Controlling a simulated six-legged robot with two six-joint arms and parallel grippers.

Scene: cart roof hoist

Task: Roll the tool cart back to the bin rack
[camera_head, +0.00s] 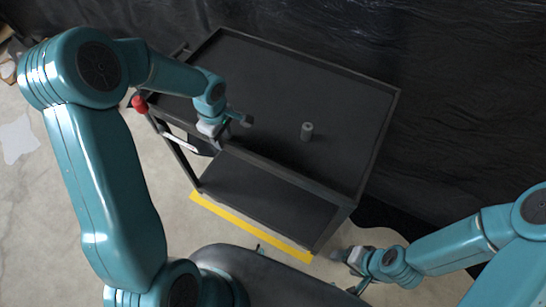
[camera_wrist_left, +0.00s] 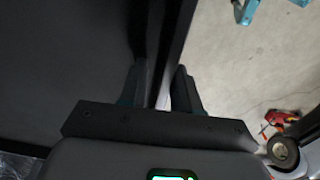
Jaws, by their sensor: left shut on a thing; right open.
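The tool cart (camera_head: 285,85) is a dark two-level cart with a raised rim around its top tray. It stands at an angle in the middle of the head view. My left gripper (camera_head: 226,127) is shut on the near rim of the top tray. In the left wrist view its two fingers (camera_wrist_left: 161,85) sit on either side of that dark rim, with the tray at left and floor at right. My right gripper (camera_head: 352,259) is open and empty, low beside the cart's near right corner. I cannot make out the bin rack in either view.
A small grey cylinder (camera_head: 307,131) stands on the top tray. A yellow strip (camera_head: 250,228) lies on the floor along the near side. Black sheeting (camera_head: 460,90) hangs behind.

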